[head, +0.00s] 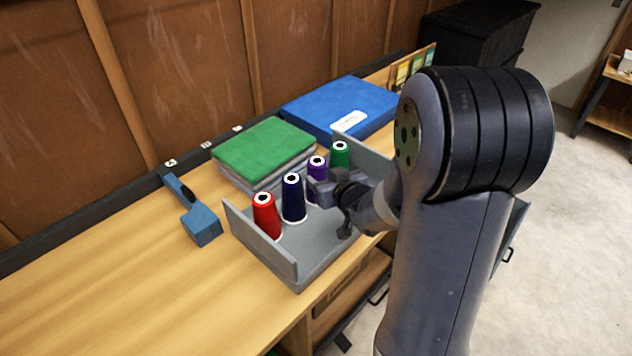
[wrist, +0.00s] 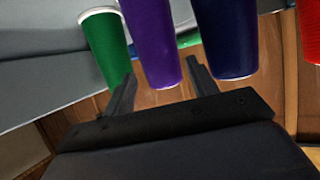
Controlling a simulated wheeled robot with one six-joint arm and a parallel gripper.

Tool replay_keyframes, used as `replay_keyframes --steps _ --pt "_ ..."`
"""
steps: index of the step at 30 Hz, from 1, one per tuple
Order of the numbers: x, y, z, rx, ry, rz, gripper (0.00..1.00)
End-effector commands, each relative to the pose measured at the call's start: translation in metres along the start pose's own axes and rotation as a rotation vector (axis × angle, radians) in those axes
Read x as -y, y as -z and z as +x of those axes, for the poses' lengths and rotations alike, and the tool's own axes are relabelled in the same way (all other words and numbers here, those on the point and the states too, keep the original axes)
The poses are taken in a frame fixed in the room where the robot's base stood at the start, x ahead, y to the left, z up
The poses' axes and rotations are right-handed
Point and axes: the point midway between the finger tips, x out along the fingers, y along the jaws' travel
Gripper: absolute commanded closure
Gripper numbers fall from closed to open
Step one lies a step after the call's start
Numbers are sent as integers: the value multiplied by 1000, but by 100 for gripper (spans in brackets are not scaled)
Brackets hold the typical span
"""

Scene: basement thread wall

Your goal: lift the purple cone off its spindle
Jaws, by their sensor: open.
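The purple cone (head: 316,168) stands upright in the grey tray in the head view, between the dark navy cone and the green cone. Its lower part is partly hidden by my gripper. My gripper (head: 328,190) is open, right by the purple cone. In the wrist view the purple cone (wrist: 152,40) appears between the two fingers of my gripper (wrist: 160,82), ahead of the palm. I cannot tell whether the fingers touch it. The spindle is hidden inside the cone.
The navy cone (head: 293,199) and red cone (head: 266,217) stand to the left, the green cone (head: 340,154) to the right. The grey tray (head: 262,250) has raised end walls. Green folded cloth (head: 265,148), a blue box (head: 340,105) and a blue tool (head: 200,224) lie around it.

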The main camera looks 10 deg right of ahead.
Motion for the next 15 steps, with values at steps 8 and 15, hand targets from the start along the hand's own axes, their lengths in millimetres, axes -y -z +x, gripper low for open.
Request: replay_keyframes --steps 8,15 --pt "0 2 29 1 1 -1 45" --pt "0 2 52 0 0 -1 45"
